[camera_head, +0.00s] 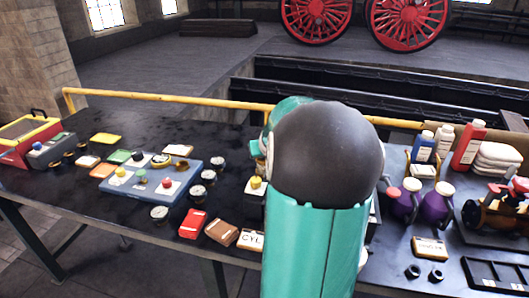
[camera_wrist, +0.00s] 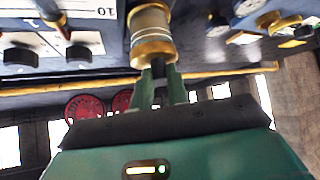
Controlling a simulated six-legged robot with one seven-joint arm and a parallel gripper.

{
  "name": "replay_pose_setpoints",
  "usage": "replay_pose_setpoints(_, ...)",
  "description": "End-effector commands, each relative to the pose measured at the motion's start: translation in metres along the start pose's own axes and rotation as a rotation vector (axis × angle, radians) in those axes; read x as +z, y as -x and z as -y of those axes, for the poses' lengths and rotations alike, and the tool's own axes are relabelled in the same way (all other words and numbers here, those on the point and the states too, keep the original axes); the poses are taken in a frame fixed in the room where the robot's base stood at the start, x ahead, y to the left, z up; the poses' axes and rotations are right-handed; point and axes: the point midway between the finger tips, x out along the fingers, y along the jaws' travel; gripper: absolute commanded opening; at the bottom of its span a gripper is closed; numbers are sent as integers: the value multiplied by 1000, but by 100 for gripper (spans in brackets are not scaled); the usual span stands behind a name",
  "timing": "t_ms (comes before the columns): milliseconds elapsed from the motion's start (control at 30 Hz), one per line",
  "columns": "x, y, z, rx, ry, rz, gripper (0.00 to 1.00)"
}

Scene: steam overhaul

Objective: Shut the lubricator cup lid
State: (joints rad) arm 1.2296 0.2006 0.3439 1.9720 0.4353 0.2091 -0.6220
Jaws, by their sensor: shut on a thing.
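The lubricator cup (camera_wrist: 152,20) shows in the wrist view at top centre, with a pale glass-like body and brass bands. Its brass end (camera_wrist: 153,52) is right at my fingertips. My gripper (camera_wrist: 161,76) is shut on a small dark grey part at that end, which appears to belong to the lid. Whether the lid lies flat on the cup or stands tilted cannot be told. In the head view my arm hides the cup and my gripper.
The dark workbench (camera_head: 60,190) carries a blue board (camera_head: 140,195) with coloured knobs, several gauges and small boxes. Purple jugs (camera_head: 437,205) and bottles (camera_head: 468,145) stand to the right. A yellow rail (camera_head: 170,98) runs behind the bench.

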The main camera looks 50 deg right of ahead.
Motion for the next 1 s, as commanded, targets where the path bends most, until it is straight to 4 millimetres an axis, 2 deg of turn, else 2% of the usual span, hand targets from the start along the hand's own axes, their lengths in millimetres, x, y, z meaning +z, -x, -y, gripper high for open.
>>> replay_pose_setpoints(33,0,0,1,-1,1,0,0)
replay_pose_setpoints(67,0,0,1,-1,1,0,22)
replay_pose_setpoints(133,0,0,1,-1,1,0,36)
replay_pose_setpoints(167,0,0,1,-1,1,0,38)
replay_pose_setpoints(433,0,0,0,-1,0,1,38)
replay_pose_setpoints(567,-1,8,0,0,0,0,38)
replay_pose_setpoints(667,-1,20,0,1,0,-1,38)
replay_pose_setpoints(1000,-1,84,0,1,2,-3,38)
